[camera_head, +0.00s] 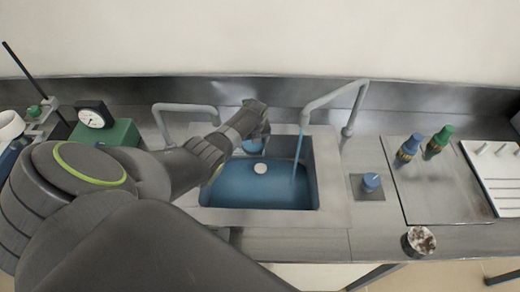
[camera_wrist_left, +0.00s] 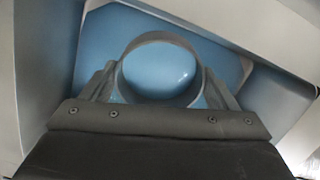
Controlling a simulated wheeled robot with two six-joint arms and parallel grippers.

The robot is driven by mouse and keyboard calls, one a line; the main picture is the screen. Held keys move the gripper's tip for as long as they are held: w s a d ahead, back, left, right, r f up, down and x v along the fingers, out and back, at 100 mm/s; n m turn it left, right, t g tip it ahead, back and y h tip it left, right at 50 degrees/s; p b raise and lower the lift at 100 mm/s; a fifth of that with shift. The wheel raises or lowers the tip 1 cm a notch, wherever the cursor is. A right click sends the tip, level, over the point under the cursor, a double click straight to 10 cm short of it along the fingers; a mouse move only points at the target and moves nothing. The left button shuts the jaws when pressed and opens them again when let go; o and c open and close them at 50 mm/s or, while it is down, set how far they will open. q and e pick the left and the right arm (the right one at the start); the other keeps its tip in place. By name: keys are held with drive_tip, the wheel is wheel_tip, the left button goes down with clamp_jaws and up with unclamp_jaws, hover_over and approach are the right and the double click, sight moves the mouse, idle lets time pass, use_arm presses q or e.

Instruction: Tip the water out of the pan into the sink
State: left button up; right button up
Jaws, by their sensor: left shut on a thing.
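The sink (camera_head: 312,190) is a steel basin with a blue interior in the middle of the counter. My left gripper (camera_head: 262,134) is over the sink's back left part, shut on the pan (camera_head: 253,147), which is mostly hidden behind my arm. In the left wrist view the pan (camera_wrist_left: 126,82) is a round grey-rimmed vessel, blue inside with a pale bright spot, between the fingers of my left gripper (camera_wrist_left: 160,88). I cannot tell how much water is in it or how far it tilts. My right gripper is not in view.
A grey tap (camera_head: 352,98) runs a thin blue stream (camera_head: 298,155) into the sink's right side. Another grey tap (camera_head: 186,107) stands at the left. Right of the sink are a blue knob (camera_head: 371,181), two bottles (camera_head: 410,147) on a steel plate (camera_head: 445,195), and a speckled cup (camera_head: 419,241).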

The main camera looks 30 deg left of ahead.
use_arm(q)
drive_tip(key=shift+r, duration=0.1)
drive_tip(key=b, duration=0.1)
drive_tip(key=f+g+h+b, duration=0.1)
drive_tip(key=b, duration=0.1)
drive_tip(key=shift+w+a+f, duration=0.1)
drive_tip(key=shift+w+a, duration=0.1)
drive_tip(key=shift+h+b, duration=0.3)
drive_tip(key=shift+b, duration=0.4)
drive_tip(key=shift+r, duration=0.3)
wheel_tip(320, 180, up, 5)
drive_tip(key=p, duration=0.5)
drive_tip(key=shift+f, duration=0.1)
drive_tip(key=shift+f, duration=0.1)
